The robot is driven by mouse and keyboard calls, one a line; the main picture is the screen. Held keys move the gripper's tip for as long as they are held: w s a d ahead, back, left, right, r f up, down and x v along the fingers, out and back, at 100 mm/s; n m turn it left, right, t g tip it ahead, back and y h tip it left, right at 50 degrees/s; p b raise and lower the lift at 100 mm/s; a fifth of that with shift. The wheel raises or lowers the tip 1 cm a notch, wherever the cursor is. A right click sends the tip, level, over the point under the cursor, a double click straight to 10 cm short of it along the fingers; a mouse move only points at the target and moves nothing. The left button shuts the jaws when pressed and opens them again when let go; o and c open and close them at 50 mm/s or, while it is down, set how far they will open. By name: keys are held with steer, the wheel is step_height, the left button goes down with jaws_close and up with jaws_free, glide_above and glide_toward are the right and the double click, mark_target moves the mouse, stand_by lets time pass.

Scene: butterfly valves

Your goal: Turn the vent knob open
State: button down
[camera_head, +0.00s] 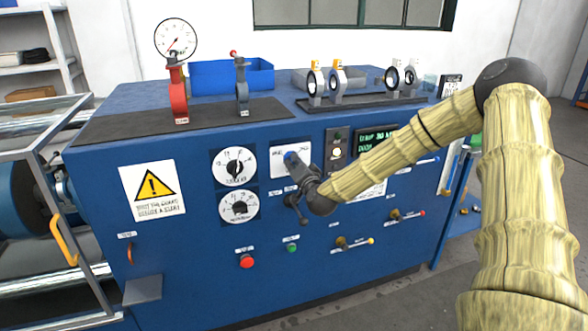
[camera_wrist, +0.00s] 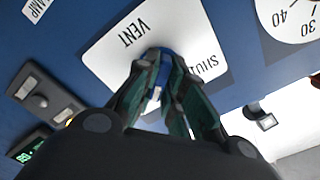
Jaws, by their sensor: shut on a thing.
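The blue vent knob (camera_wrist: 163,54) sits on a white plate (camera_wrist: 110,50) lettered VENT and SHUT in the wrist view, where the lettering appears upside down. My gripper (camera_wrist: 164,68) is shut on the knob, with a finger on each side of it. The fingers hide much of the knob, so its pointing direction is hard to tell. In the head view the plate (camera_head: 278,162) is on the blue panel's front, and a bit of blue knob (camera_head: 291,156) shows at my gripper (camera_head: 295,168).
Two dials (camera_head: 234,167) are left of the plate, and a switch box (camera_head: 337,148) and green display (camera_head: 373,142) are right. A red button (camera_head: 246,261), green button (camera_head: 292,248) and small levers (camera_head: 342,242) sit below. The floor in front is open.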

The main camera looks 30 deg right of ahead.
steer(key=shift+d+m+b, duration=0.1)
steer(key=shift+m+b, duration=0.3)
steer(key=shift+m, duration=0.5)
steer(key=c, duration=1.5)
jaws_free()
steer(key=shift+d, duration=0.1)
steer(key=shift+a, duration=0.2)
steer(key=v, duration=1.2)
